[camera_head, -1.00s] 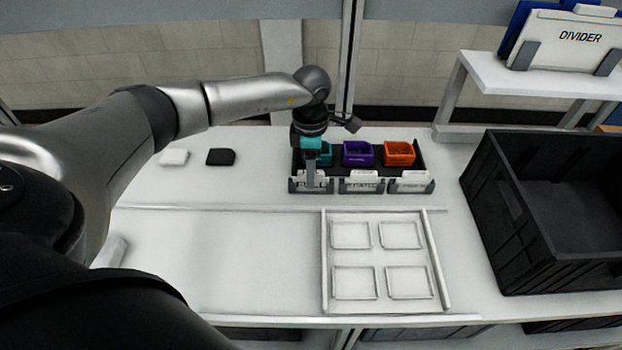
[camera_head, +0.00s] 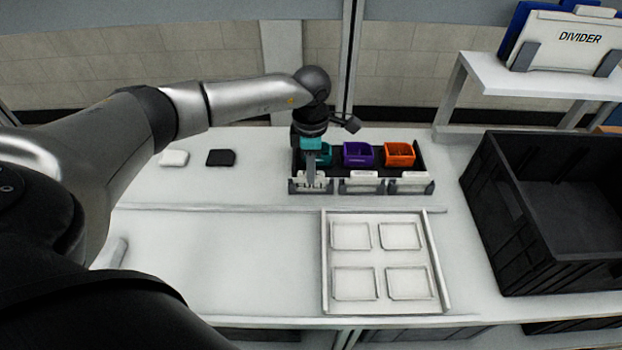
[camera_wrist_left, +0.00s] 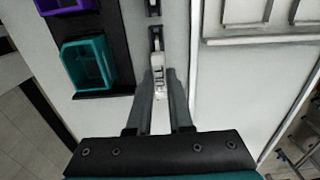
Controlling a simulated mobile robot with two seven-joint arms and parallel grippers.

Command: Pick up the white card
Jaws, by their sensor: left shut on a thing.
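Three white cards stand upright in grey holders along the front of a black rack. My left gripper (camera_head: 312,181) points down at the left holder (camera_head: 298,186), its fingers shut on the white card (camera_head: 322,180) there. The card is still at its holder and mostly hidden by the fingers. In the left wrist view, the fingers (camera_wrist_left: 162,88) close on the pale, narrow edge of the card (camera_wrist_left: 161,92). The middle card (camera_head: 363,177) and the right card (camera_head: 409,177) stand in their own holders. My right gripper is not in view.
Teal (camera_head: 323,152), purple (camera_head: 358,153) and orange (camera_head: 399,153) bins stand on the rack behind the cards. A white tray with square recesses (camera_head: 376,262) lies in front. A black crate (camera_head: 540,260) is at right. White (camera_head: 173,158) and black (camera_head: 220,157) flat pieces lie at left.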

